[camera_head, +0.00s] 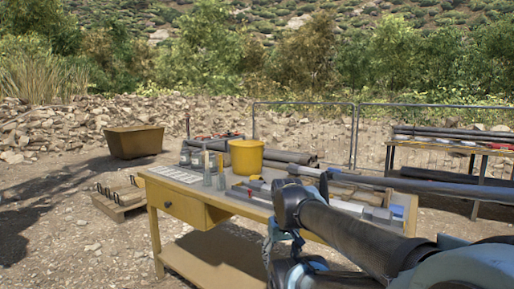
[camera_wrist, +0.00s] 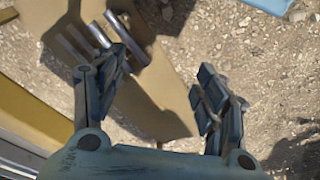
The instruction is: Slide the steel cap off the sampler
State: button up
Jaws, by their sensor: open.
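A long grey tube assembly with pale end sections (camera_head: 375,213) lies along the right part of the yellow work table (camera_head: 163,222); it may be the sampler, but I cannot make out the steel cap. In the wrist view, several short steel cylinders (camera_wrist: 125,40) lie on a tan board beyond the left finger; I cannot tell whether one is the cap. My gripper (camera_wrist: 155,77) is open, with its two fingers wide apart and nothing between them but the board's edge and gravel below. In the head view my arm hides part of the table's front right.
A yellow bucket (camera_head: 246,157) and several small upright containers stand on the table. A long dark pipe (camera_head: 430,187) crosses the view at right. A side rack with pipes (camera_head: 455,148) stands behind. A tan bin (camera_head: 134,142) and a pallet (camera_head: 118,198) are on the left gravel.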

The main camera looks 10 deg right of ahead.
jog(key=w+r+n+g, duration=0.1)
jog(key=w+r+n, duration=0.3)
jog(key=w+r, duration=1.4)
notch_tip(320, 180, up, 12)
jog(key=n+g, duration=0.1)
jog(key=n, duration=0.4)
send_over(257, 181)
jog(key=shift+w+d+f, duration=0.1)
jog(key=shift+w+f, duration=0.1)
jog(key=shift+f, duration=0.1)
notch_tip(257, 181, down, 17)
jog(key=shift+f, duration=0.15)
jog(key=c, duration=1.5)
